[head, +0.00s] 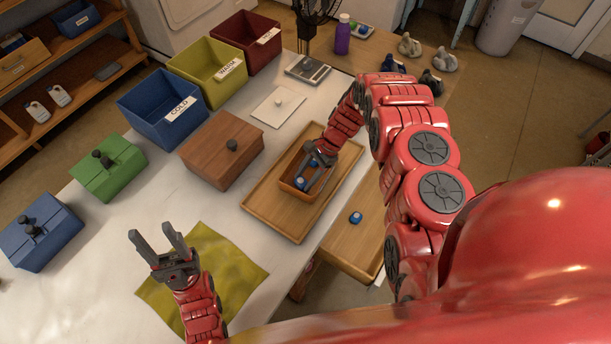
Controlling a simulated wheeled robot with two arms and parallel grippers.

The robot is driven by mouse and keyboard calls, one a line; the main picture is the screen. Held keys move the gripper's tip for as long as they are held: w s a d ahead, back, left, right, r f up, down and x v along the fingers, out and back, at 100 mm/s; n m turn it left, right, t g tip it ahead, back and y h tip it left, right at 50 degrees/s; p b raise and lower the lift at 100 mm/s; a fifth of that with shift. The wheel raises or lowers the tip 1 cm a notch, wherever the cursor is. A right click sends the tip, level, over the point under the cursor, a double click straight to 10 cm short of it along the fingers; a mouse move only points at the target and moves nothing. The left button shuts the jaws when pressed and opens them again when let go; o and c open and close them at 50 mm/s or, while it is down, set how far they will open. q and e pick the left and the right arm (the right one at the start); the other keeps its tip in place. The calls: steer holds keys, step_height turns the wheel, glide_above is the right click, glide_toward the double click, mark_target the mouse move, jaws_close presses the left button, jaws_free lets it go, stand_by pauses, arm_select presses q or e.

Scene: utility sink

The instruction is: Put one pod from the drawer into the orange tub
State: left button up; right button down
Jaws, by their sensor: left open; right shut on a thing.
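The orange tub (287,181) sits on a wooden tray right of the table's middle. My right gripper (305,181) points down over the tub, shut on a blue-and-white pod (299,183) at or inside the tub's opening. Another blue patch shows between the fingers; I cannot tell if it is a second pod. The wooden drawer (345,249) is open at the table's right edge, with one blue-and-white pod (356,217) visible in it; part is hidden by my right arm. My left gripper (153,242) is open and empty above the table, near a yellow-green cloth (228,257).
The wooden tray (262,205) surrounds the tub. A brown lidded box (215,160), a green box (105,168) and a blue box (42,230) stand to the left. Blue, yellow and dark red bins (245,50) line the back. A scale (308,70) stands behind.

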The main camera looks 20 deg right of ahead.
steer(key=shift+w+f, duration=0.1)
steer(key=shift+f, duration=0.1)
steer(key=c, duration=0.6)
jaws_free()
steer(key=shift+o, duration=0.2)
steer(key=shift+r, duration=0.25)
steer(key=shift+d+r+b, duration=0.1)
steer(key=shift+d+b, duration=0.1)
steer(key=shift+b, duration=0.15)
steer(key=b+v, duration=0.3)
steer(key=v, duration=0.8)
steer(key=shift+r, duration=0.3)
